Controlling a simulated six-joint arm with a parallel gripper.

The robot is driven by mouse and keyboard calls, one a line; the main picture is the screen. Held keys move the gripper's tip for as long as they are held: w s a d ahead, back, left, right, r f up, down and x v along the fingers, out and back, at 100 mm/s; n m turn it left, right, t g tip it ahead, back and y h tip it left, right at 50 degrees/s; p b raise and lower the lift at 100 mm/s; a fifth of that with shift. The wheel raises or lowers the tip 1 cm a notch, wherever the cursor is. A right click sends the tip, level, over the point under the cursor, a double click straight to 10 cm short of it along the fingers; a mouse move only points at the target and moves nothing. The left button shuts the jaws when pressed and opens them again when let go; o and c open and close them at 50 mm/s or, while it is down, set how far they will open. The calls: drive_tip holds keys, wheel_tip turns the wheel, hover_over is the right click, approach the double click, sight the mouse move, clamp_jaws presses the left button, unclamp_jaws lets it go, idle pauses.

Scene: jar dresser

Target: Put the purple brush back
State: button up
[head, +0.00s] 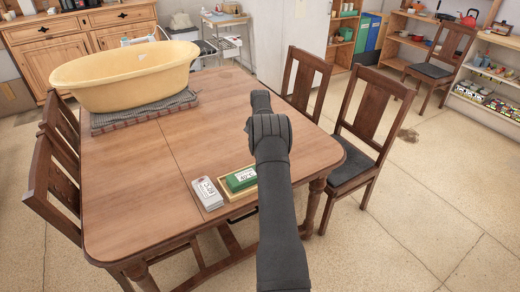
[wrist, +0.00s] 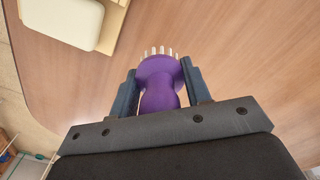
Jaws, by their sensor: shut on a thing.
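The purple brush (wrist: 160,84) is between the two dark blue fingers of my gripper (wrist: 160,75) in the wrist view. The gripper is shut on it. Its pale bristles point toward the top of the picture, away from the palm. Wooden tabletop shows behind and around it. In the head view my arm reaches over the right part of the table (head: 140,165); the brush and fingers cannot be made out there.
A yellow tub (head: 125,80) stands on a grey woven mat (head: 145,112) at the back left. A cream block (wrist: 62,22) shows in the wrist view. Chairs surround the table; its middle is clear.

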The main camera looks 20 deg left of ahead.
drive_tip(key=shift+f, duration=2)
drive_tip(key=shift+f, duration=0.1)
drive_tip(key=o, duration=1.1)
drive_tip(key=shift+f, duration=0.1)
wheel_tip(320, 180, up, 12)
drive_tip(key=shift+r, duration=0.2)
drive_tip(key=shift+f, duration=0.1)
